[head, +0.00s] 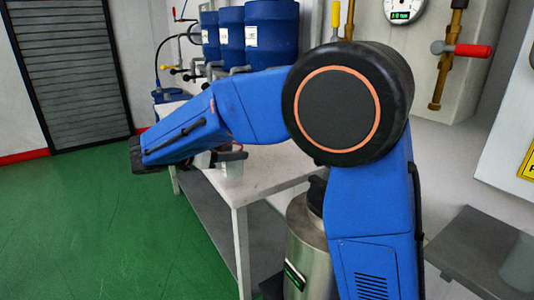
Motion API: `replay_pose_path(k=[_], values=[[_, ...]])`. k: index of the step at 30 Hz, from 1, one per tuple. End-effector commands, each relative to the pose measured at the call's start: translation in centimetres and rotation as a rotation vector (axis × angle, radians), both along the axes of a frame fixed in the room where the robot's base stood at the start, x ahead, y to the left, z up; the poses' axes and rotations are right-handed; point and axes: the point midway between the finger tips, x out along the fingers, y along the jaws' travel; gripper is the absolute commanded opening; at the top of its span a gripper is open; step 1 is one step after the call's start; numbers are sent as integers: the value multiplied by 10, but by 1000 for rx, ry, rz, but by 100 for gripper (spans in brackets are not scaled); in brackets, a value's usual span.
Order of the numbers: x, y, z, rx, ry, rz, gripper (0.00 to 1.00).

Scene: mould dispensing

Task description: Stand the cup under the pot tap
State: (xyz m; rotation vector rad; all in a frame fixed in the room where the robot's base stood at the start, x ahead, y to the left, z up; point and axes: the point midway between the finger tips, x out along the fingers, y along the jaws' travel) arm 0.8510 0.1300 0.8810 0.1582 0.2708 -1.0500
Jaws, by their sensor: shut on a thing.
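My blue arm reaches left across the view and hides much of the middle. My gripper (232,155) shows as small dark fingers below the forearm, over the near part of the white table. It is shut on a small pale grey cup (232,168), which looks upright; whether its base touches the table I cannot tell. A steel pot (305,247) with a black top and a small green display stands at lower centre, partly behind my arm. Its tap is not visible. The cup is up and left of the pot in the picture.
The white table (262,180) has a lower grey shelf. Blue barrels (272,35) with taps stand behind it. A grey metal surface (485,255) is at lower right. Pipes with red and yellow handles are on the wall. The green floor at left is clear.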

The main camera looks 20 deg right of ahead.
Motion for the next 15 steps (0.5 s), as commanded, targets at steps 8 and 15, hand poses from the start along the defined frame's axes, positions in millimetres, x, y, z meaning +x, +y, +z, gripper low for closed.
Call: replay_pose_path(k=[8,15], values=[[30,-55,1,1,-1,-3,28],[55,-99,0,-1,-1,-3,28]])
